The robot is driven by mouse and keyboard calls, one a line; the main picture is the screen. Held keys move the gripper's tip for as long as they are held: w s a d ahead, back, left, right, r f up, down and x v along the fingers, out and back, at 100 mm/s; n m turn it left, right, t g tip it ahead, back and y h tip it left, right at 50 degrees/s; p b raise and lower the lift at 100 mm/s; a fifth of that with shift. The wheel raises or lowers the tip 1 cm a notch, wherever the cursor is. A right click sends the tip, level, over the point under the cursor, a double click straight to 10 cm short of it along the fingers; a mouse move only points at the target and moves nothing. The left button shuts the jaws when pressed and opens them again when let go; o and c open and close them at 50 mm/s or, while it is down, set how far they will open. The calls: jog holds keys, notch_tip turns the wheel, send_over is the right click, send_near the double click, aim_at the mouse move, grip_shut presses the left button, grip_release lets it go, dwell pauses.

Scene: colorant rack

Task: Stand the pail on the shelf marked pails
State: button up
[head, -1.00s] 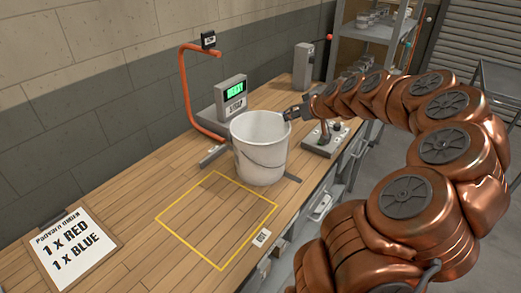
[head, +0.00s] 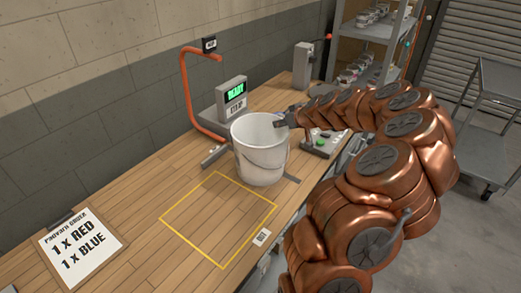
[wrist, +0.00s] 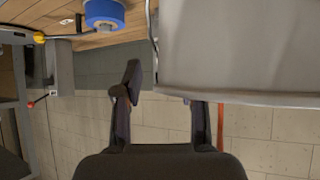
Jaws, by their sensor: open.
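The white pail (head: 258,160) stands upright on the wooden bench, under the orange-framed machine's front, with its wire handle hanging against its side. My gripper (head: 284,121) is at the pail's upper right rim. In the wrist view the pail (wrist: 240,50) fills the upper right. My open gripper (wrist: 165,95) has its left finger beside the pail, with a gap showing. The right finger's tip is hidden behind the pail's rim. No shelf marked pails is legible.
A yellow square (head: 220,215) is marked on the bench (head: 130,200). An order card (head: 80,245) lies at left. A grey rack (head: 375,32) holds cans at the back. A button box (head: 322,143) sits behind my gripper. A cart (head: 485,130) stands at right.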

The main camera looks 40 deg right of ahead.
jog(key=shift+f, duration=0.1)
grip_shut()
dwell(0.3)
dwell(0.4)
